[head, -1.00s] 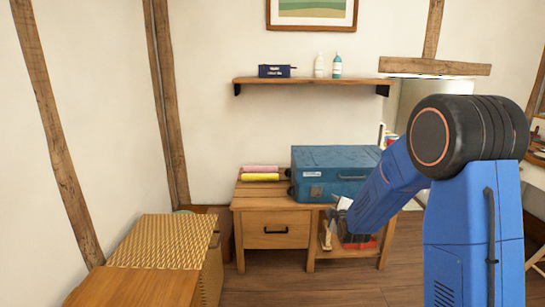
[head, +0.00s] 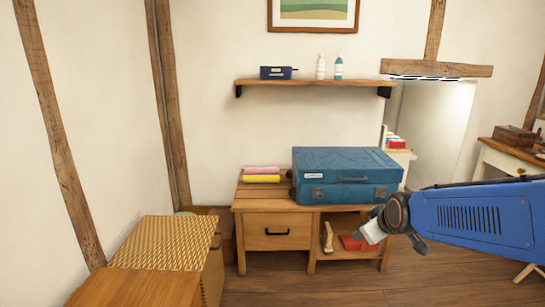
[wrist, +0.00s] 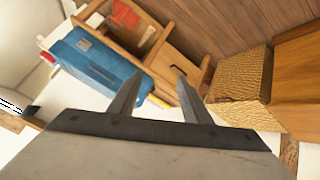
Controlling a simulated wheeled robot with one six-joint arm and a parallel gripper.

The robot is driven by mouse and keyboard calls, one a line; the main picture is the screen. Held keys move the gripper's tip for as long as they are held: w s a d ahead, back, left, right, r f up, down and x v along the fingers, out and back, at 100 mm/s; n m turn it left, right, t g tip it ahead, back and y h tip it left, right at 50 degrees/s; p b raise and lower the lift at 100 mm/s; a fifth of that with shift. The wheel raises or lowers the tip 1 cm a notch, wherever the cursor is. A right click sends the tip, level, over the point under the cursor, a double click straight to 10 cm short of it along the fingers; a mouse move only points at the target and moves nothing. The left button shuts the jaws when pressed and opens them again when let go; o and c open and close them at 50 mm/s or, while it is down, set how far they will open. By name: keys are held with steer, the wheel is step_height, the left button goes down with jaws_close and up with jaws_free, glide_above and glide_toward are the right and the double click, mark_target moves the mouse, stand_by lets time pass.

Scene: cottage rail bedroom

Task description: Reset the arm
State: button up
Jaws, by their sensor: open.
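My gripper (head: 370,232) is at the right of the head view, in front of the right side of the wooden bench, at the end of my blue arm. In the wrist view its two fingers (wrist: 160,82) stand apart with nothing between them. The view there is tilted, with the blue suitcase (wrist: 95,62) beyond the left finger. In the head view the suitcase (head: 345,177) lies on the bench top (head: 262,198).
A red item (head: 358,243) lies on the bench's open shelf, partly near my gripper. Pink and yellow rolls (head: 261,175) lie left of the suitcase. A wicker-topped chest (head: 165,243) stands at left. A wall shelf (head: 315,82) holds a box and two bottles. Wooden floor is clear in front.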

steer(key=s+d+f+m+g, duration=0.1)
steer(key=s+m+g, duration=0.3)
steer(key=s, duration=2.3)
steer(key=shift+s+d+m, duration=0.2)
steer(key=shift+d+m, duration=0.1)
steer(key=shift+m, duration=0.8)
steer(key=shift+w+f+g, duration=0.1)
steer(key=shift+w+g, duration=0.1)
steer(key=shift+g, duration=0.1)
